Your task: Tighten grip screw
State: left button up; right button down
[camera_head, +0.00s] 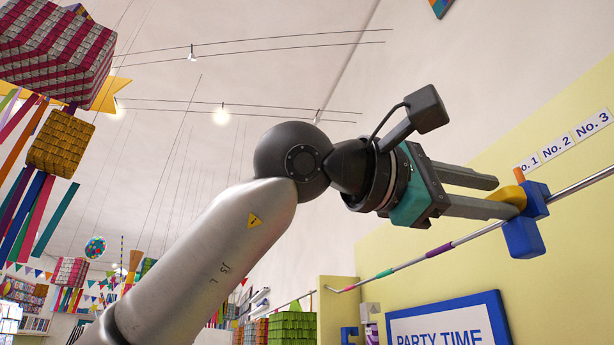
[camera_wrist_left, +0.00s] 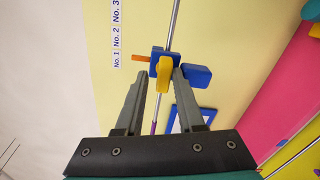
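A blue clamp (camera_head: 523,238) sits on a thin metal rod (camera_head: 585,183) with coloured bands. A yellow grip (camera_head: 513,194), seemingly the grip screw, sticks out from the clamp towards my left gripper (camera_head: 504,198). A small orange piece (camera_head: 519,174) shows on the clamp's upper side. In the left wrist view, the two fingers of my left gripper (camera_wrist_left: 160,77) are apart, with the yellow grip (camera_wrist_left: 163,76) between their tips and the blue clamp (camera_wrist_left: 198,76) just beyond. I cannot tell whether a finger touches the grip. My right gripper is not in view.
The yellow wall (camera_head: 460,265) carries "No. 1", "No. 2" and "No. 3" labels (camera_head: 558,147) above the rod. A blue-framed "PARTY TIME" sign (camera_head: 450,322) is below. Colourful piñatas (camera_head: 62,145) hang at the left, clear of the gripper.

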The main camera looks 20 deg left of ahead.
pick_arm(q)
jog(key=n+b, duration=0.1)
jog(key=n, duration=0.4)
jog(key=shift+d+f, duration=0.1)
jog(key=n, duration=0.3)
jog(key=shift+s+d, duration=0.15)
jog(key=n, duration=0.3)
jog(key=shift+a+r+b, duration=0.2)
jog(key=shift+b, duration=0.1)
jog(key=s+a+n+b, duration=0.45)
jog(key=s+a, duration=0.45)
jog(key=a, duration=0.3)
jog(key=s+r+m+g+h, duration=0.4)
jog(key=s+r+g, duration=0.1)
jog(key=s+g, duration=0.3)
jog(key=s+d+r+m+g+h, duration=0.1)
jog(key=s+r+m+g+h, duration=0.4)
jog(key=s+g, duration=0.3)
jog(key=shift+s+d+r+g, duration=0.25)
jog(key=shift+s+r+g, duration=0.15)
jog(key=shift+s+r, duration=0.25)
jog(key=shift+f, duration=0.1)
